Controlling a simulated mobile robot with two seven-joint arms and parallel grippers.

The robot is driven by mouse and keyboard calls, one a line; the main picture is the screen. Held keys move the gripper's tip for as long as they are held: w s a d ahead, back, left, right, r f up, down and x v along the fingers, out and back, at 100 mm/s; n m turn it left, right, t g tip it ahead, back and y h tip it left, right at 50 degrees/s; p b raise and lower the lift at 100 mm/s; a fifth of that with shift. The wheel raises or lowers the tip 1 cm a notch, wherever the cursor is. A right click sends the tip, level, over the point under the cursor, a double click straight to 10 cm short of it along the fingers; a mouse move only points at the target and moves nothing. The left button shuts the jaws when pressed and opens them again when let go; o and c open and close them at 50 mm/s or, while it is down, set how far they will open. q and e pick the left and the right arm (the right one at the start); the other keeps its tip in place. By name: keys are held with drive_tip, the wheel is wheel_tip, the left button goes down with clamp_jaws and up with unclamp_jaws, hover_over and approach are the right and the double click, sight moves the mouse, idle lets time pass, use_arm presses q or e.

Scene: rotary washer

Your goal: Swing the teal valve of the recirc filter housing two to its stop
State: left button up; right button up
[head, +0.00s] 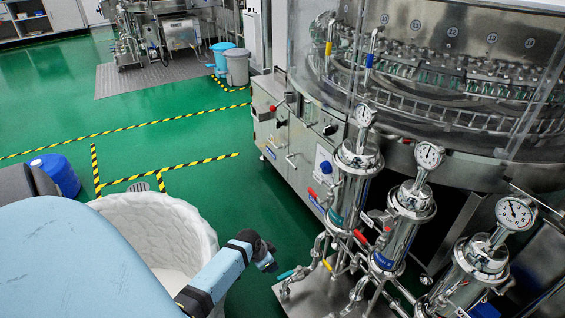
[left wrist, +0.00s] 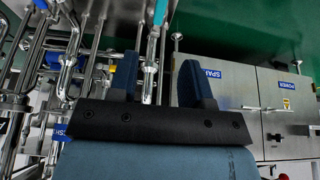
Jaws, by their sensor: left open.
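A teal valve handle (head: 286,275) sticks out to the left from the low steel pipework in the head view. In the left wrist view the teal handle (left wrist: 153,45) points up the picture, ahead of the gap between my fingers. My left gripper (head: 267,261) is just above and left of the handle. Its two dark fingers (left wrist: 160,82) are apart with nothing gripped, and contact with the handle cannot be made out. Three steel filter housings with round gauges stand to the right; the middle one (head: 408,205) has a blue label, too small to read. My right gripper is not in view.
Red handles (head: 361,237) and a yellow handle (head: 327,265) sit on nearby pipes. A steel cabinet (head: 310,160) and the glazed rotary washer (head: 440,85) stand behind. Green floor (head: 215,185) is free left of the cabinet. A white bin (head: 165,225) is beside my arm.

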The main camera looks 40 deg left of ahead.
sight(284, 275)
use_arm(q)
drive_tip(key=b+x, duration=0.6)
drive_tip(key=x, duration=0.7)
drive_tip(key=shift+w+f+b, duration=0.15)
drive_tip(key=shift+f+b, duration=0.15)
drive_tip(key=shift+b, duration=0.05)
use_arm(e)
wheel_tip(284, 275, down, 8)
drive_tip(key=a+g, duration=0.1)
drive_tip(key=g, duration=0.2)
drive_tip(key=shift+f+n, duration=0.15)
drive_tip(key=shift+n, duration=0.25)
use_arm(q)
clamp_jaws()
